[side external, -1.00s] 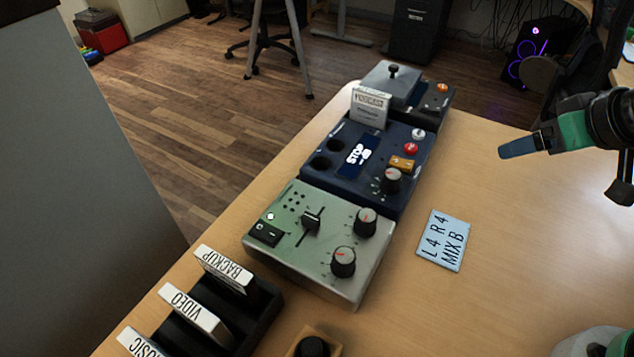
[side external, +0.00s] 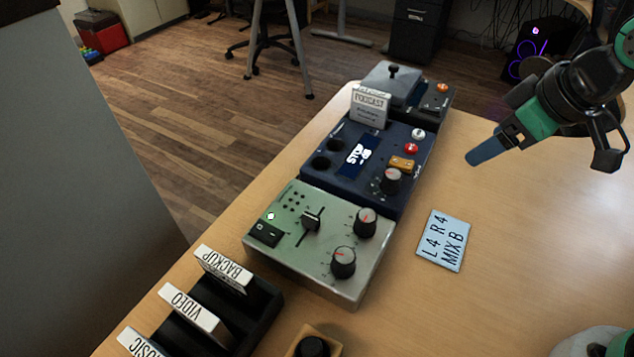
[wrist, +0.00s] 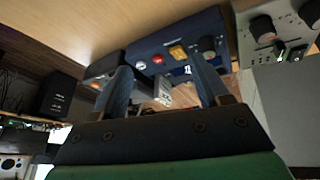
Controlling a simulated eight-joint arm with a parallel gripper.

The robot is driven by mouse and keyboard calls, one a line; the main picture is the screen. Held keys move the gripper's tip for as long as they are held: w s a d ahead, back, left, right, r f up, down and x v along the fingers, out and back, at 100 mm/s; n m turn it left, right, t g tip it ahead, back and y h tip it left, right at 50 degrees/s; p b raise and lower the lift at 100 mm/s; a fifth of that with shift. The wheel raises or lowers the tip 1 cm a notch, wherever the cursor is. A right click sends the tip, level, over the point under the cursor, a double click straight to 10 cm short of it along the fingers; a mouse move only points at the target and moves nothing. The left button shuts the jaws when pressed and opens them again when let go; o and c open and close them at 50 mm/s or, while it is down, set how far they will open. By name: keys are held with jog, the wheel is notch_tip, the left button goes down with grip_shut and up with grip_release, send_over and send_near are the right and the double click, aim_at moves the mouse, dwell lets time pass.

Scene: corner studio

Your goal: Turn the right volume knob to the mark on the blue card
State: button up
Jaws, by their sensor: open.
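The grey-green mixer (side external: 330,285) lies on the table with two black volume knobs on its right side. The farther knob (side external: 364,222) and the nearer knob (side external: 343,262) each have a red pointer line; their fine scale is too small to read. Both knobs also show at the top right of the wrist view, one of them clearly (wrist: 262,28). My gripper (side external: 472,160) is open and empty above the table, up and right of the card, apart from the knobs.
A dark blue unit (side external: 350,190) with buttons, a knob and a standing PODCAST card (side external: 370,110) adjoins the mixer. A slider (side external: 311,220) sits left of the knobs. A black rack (side external: 240,315) holds labelled cards. The table right of the blue card is clear.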

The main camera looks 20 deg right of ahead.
jog(key=w+a+f+n+g, duration=0.1)
jog(key=a+f+n+g, duration=0.15)
jog(key=a+n, duration=0.65)
jog(key=n+g+h, duration=0.1)
jog(key=n+g, duration=0.2)
jog(key=n, duration=0.1)
send_over(367, 215)
jog(key=shift+f, duration=3.5)
jog(key=shift+c, duration=0.3)
grip_shut()
